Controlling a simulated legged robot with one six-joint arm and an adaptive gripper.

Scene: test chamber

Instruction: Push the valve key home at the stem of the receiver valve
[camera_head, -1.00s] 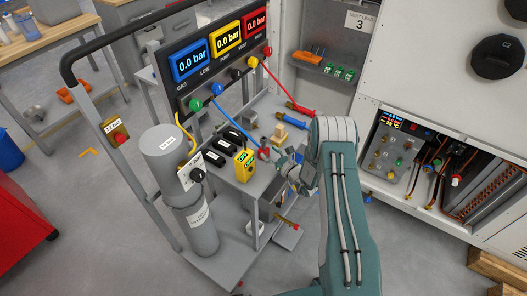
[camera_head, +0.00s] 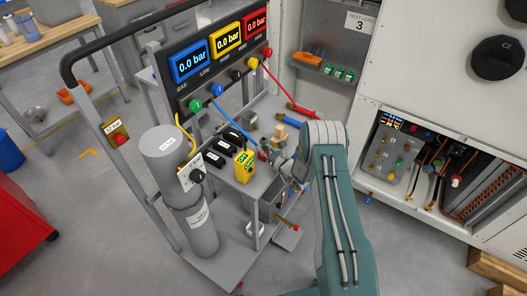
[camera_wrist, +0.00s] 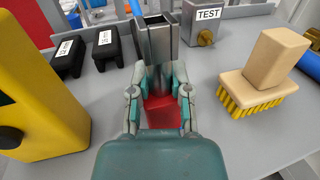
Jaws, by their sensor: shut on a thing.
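My gripper (camera_head: 289,172) is over the cart's grey shelf, partly hidden in the head view by my forearm. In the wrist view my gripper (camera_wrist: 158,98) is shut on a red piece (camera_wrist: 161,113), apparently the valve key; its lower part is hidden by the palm. A grey square-mouthed metal part (camera_wrist: 157,45) rises just beyond the fingertips. I cannot tell whether it belongs to the key or stands on the shelf. I cannot make out the receiver valve's stem in either view.
A yellow device (camera_wrist: 35,85) stands left of my gripper, black cases (camera_wrist: 107,46) beyond it. A wooden brush (camera_wrist: 262,80) lies to the right, near a TEST block (camera_wrist: 206,22). Hoses cross the shelf. A gas cylinder (camera_head: 165,160) stands on the cart; an open cabinet (camera_head: 450,160) is right.

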